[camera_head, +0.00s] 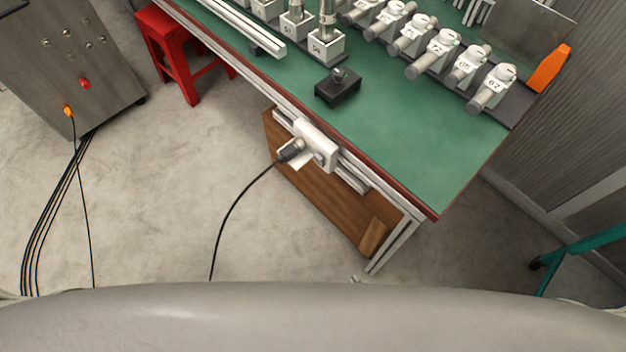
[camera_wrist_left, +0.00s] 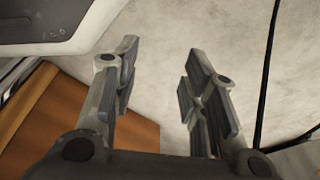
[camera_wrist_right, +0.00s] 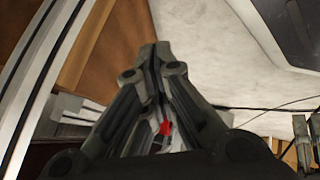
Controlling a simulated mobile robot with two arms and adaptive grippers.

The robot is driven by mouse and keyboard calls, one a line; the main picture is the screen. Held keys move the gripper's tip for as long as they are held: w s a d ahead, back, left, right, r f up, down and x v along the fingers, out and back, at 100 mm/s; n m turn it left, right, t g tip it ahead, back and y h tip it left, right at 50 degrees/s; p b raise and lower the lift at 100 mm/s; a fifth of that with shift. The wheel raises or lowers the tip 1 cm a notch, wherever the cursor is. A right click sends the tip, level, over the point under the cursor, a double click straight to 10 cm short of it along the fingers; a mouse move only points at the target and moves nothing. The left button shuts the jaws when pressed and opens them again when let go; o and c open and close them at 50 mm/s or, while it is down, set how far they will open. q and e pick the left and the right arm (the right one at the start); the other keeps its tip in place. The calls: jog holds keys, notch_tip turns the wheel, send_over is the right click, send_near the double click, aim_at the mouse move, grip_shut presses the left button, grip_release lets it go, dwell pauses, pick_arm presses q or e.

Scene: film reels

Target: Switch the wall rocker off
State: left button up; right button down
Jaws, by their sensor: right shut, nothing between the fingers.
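The wall rocker is not clear in any view. In the head view a white box (camera_head: 322,152) sits on the near edge of the bench, with a dark plug (camera_head: 290,151) and black cable at its left; I cannot make out a rocker on it. In the right wrist view a small red patch (camera_wrist_right: 166,128) on something pale shows between the finger links; I cannot tell whether it is the rocker. My right gripper (camera_wrist_right: 155,52) is shut and empty, its tips together. My left gripper (camera_wrist_left: 162,62) is open and empty. Neither gripper is clear in the head view.
A red stool (camera_head: 185,60) and a grey cabinet (camera_head: 70,50) with cables are at the left. The floor (camera_head: 180,170) between is open.

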aim_at(319, 161)
jog(key=w+a+r+n+t+y+b, duration=0.3)
jog(key=w+a+r+n+t+b, duration=0.35)
jog(key=r, duration=0.45)
pick_arm(q)
jog(key=w+r+t+b, duration=0.1)
jog(key=w+r+b, duration=0.4)
jog(key=r, duration=0.9)
jog(key=w+d, duration=0.1)
jog(key=w, duration=0.2)
pick_arm(e)
jog(key=w+a+r+n+t+y, duration=0.1)
jog(key=r+n, duration=0.3)
jog(key=r, duration=0.4)
jog(key=w+a+r+n+y, duration=0.2)
jog(key=a+r+n+y, duration=0.1)
jog(key=r, duration=0.4)
jog(key=shift+a+r+n+t, duration=0.35)
jog(key=shift+a+n, duration=0.3)
jog(key=shift+n, duration=0.4)
pick_arm(q)
jog(key=s+p+x, duration=0.2)
jog(key=x, duration=0.6)
jog(key=shift+s+f, duration=0.3)
jog(key=shift+f, duration=0.3)
pick_arm(e)
jog(key=w+a+r, duration=0.1)
jog(key=w+a, duration=0.1)
jog(key=w, duration=0.9)
jog(key=shift+w+a, duration=0.15)
jog(key=shift+a, duration=0.05)
